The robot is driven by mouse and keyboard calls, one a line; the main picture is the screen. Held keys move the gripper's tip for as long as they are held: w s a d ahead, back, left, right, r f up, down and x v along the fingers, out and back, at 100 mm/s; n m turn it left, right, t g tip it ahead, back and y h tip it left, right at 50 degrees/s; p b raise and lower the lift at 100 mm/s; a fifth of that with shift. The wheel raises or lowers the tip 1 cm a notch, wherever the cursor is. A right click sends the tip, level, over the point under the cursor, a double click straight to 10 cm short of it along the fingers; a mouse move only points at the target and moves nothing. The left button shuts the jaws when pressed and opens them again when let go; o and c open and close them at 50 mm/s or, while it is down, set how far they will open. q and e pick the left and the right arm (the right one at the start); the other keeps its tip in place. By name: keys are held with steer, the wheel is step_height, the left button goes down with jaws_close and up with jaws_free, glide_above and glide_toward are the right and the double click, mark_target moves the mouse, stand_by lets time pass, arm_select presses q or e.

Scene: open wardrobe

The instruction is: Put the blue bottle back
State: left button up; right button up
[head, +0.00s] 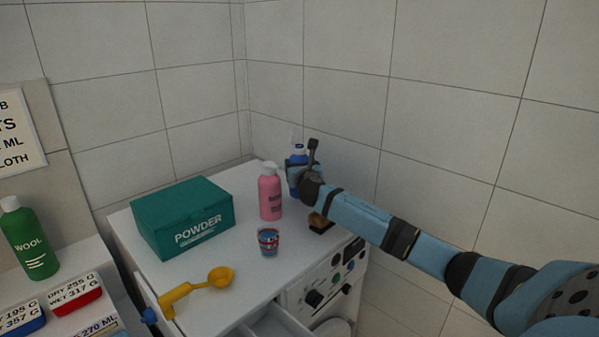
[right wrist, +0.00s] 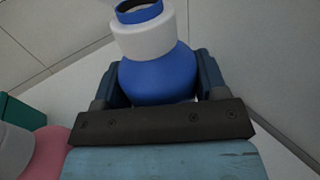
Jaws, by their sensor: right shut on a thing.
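The blue bottle (head: 296,160) has a white neck and a blue rim. It is at the back right corner of the white machine top (head: 243,210), just right of the pink pump bottle (head: 270,195). My right gripper (head: 305,173) is shut on it, with a finger on each side of its blue body. In the right wrist view the bottle (right wrist: 160,75) stands between the fingers, and its rim shows a dark inside. The gripper hides its lower part in the head view, so I cannot tell whether its base touches the top. My left gripper is not in view.
A green powder box (head: 183,215) stands at the back left. A patterned cup (head: 268,241), a yellow scoop (head: 200,288) and a small brown and black object (head: 320,222) are in front. An open drawer (head: 272,322) juts out below. Tiled walls close the back and right.

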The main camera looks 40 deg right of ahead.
step_height(320, 180, down, 2)
steer(key=shift+f, duration=0.1)
steer(key=o, duration=1.1)
steer(key=b+v, duration=0.1)
steer(key=v, duration=1.1)
